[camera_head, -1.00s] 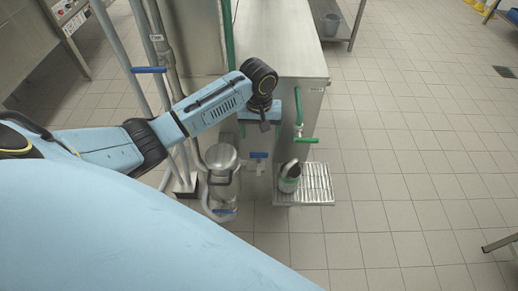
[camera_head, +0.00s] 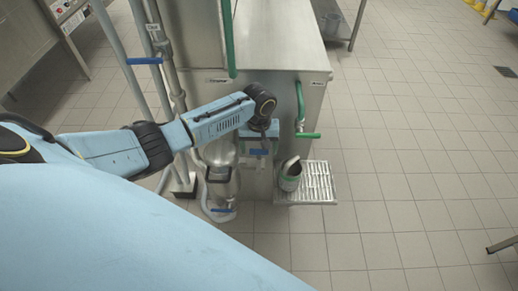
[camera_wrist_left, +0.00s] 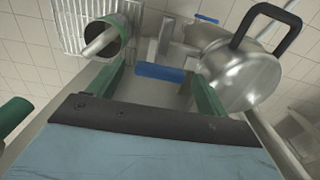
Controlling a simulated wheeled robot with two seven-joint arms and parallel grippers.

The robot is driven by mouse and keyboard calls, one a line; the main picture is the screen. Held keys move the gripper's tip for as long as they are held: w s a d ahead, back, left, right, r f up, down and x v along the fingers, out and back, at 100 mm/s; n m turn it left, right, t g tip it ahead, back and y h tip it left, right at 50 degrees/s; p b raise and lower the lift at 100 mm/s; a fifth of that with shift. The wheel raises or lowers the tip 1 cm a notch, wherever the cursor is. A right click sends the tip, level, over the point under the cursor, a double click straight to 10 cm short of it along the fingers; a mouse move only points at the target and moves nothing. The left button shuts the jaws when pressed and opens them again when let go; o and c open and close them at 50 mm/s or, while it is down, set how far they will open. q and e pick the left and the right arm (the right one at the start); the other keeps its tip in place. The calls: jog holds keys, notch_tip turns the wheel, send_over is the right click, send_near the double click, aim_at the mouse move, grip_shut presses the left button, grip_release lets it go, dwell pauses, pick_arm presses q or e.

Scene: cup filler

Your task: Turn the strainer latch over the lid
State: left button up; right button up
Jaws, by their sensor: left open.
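The strainer is a shiny metal cylinder with a domed lid (camera_head: 220,152); the lid (camera_wrist_left: 232,78) also shows at the right of the left wrist view. A black U-shaped bar (camera_head: 218,174), seemingly the latch, sticks out at the lid's near side and not across its top. It also shows in the left wrist view (camera_wrist_left: 271,12). My left gripper (camera_head: 261,151) points down, right of the strainer and apart from it. Its green-lined fingers (camera_wrist_left: 157,92) are open with nothing held. A blue lever (camera_wrist_left: 160,71) shows beyond them, not gripped. My right gripper is out of view.
A metal cup (camera_head: 290,177) stands on a slatted drip tray (camera_head: 320,186) to the right. A green tap handle (camera_head: 308,135) is on the steel cabinet (camera_head: 280,60) behind. Pipes with a blue lever (camera_head: 145,61) rise at left. Another blue lever (camera_head: 224,210) sits low.

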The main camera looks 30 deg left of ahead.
pick_arm(q)
jog(key=shift+f, duration=0.15)
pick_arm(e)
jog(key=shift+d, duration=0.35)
pick_arm(q)
jog(key=c, duration=1)
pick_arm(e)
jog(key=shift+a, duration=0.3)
